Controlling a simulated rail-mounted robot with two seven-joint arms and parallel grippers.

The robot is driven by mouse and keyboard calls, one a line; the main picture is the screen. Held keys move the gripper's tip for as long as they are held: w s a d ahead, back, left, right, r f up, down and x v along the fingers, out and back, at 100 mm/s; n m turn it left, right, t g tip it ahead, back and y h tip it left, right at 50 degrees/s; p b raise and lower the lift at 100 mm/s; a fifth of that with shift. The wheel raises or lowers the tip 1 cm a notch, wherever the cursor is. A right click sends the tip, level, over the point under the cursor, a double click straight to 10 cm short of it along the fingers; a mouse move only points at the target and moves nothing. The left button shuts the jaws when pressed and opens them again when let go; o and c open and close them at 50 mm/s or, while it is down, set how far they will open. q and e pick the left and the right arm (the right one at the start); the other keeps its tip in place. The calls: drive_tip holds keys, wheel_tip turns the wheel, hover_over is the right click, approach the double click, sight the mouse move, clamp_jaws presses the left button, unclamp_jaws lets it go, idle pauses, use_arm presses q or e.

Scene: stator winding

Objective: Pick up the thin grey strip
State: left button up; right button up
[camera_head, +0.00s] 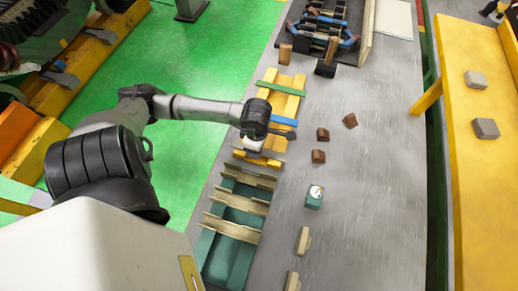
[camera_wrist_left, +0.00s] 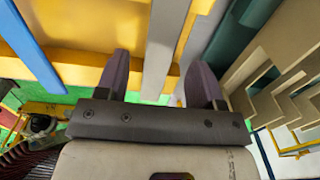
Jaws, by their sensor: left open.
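A thin grey strip (camera_wrist_left: 160,45) lies across a yellow rack in the left wrist view, running up the picture between my left gripper's fingers. My left gripper (camera_wrist_left: 161,64) is open, with one dark finger on each side of the strip and a visible gap to each. I cannot tell how far above the strip the fingertips are. In the head view my left gripper (camera_head: 254,148) is over the near end of the yellow rack (camera_head: 290,83), and my wrist hides much of that end. The grey strip cannot be clearly made out there. My right gripper is not in view.
A blue strip (camera_head: 283,120) and a green strip (camera_head: 281,90) lie across the same rack. A teal tray (camera_head: 232,256) with beige strips stands close on the near side. Small brown blocks (camera_head: 319,156) lie to the right. Grey table surface (camera_head: 365,210) is free further right.

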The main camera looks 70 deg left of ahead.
use_arm(q)
drive_tip(key=shift+f, duration=0.7)
drive_tip(key=c, duration=1.1)
drive_tip(key=shift+r, duration=0.1)
